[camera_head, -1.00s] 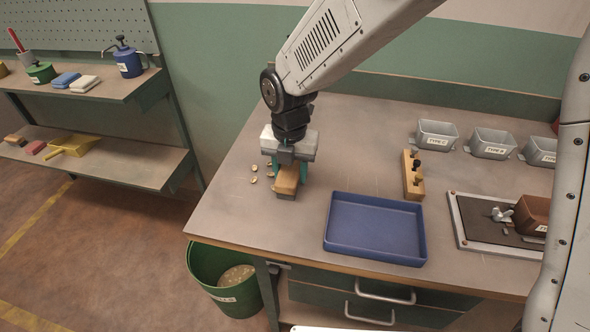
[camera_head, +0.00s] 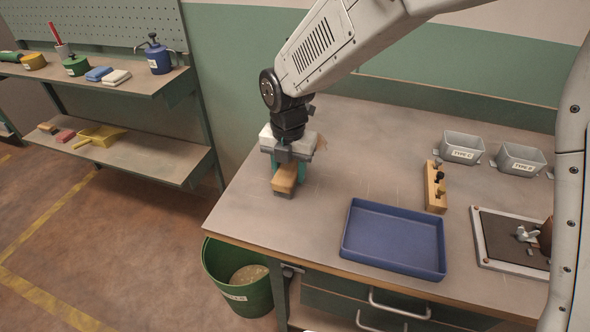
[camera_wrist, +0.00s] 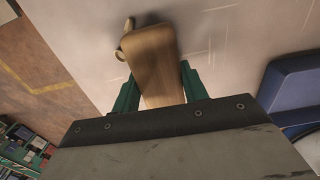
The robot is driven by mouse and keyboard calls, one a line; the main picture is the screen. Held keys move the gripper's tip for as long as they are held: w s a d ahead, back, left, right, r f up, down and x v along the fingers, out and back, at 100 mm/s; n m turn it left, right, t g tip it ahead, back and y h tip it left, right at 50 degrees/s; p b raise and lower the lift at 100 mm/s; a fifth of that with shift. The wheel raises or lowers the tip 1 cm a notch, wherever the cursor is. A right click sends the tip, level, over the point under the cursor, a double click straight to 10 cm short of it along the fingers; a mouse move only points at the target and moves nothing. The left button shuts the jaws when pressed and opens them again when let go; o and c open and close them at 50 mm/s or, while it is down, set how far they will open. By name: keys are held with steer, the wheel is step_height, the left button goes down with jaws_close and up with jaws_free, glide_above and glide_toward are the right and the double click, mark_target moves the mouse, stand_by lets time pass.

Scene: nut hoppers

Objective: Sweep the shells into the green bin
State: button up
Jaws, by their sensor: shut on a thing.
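My gripper (camera_head: 288,164) is shut on a brush with a wooden back (camera_head: 285,178), low over the left part of the workbench. In the wrist view the brush (camera_wrist: 150,55) lies between the two green fingers. One or two small tan shells (camera_wrist: 127,27) show at its left side there, very close to it or touching. In the head view I make out no shells on the bench; the arm and brush may hide them. The green bin (camera_head: 258,298) stands on the floor below the bench's left edge, with tan material inside.
A blue tray (camera_head: 393,240) lies on the bench right of the brush. A wooden block with dark knobs (camera_head: 436,190) and grey labelled bins (camera_head: 462,150) are farther right. A shelf (camera_head: 130,160) with a yellow dustpan (camera_head: 100,136) stands left. The bench's left edge is clear.

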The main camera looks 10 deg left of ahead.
steer(key=shift+w+a, duration=0.3)
steer(key=shift+a, duration=1.75)
steer(key=shift+w+a, duration=0.25)
steer(key=shift+a, duration=1.8)
steer(key=shift+w+a, duration=0.3)
steer(key=shift+a, duration=1.75)
step_height(320, 180, up, 7)
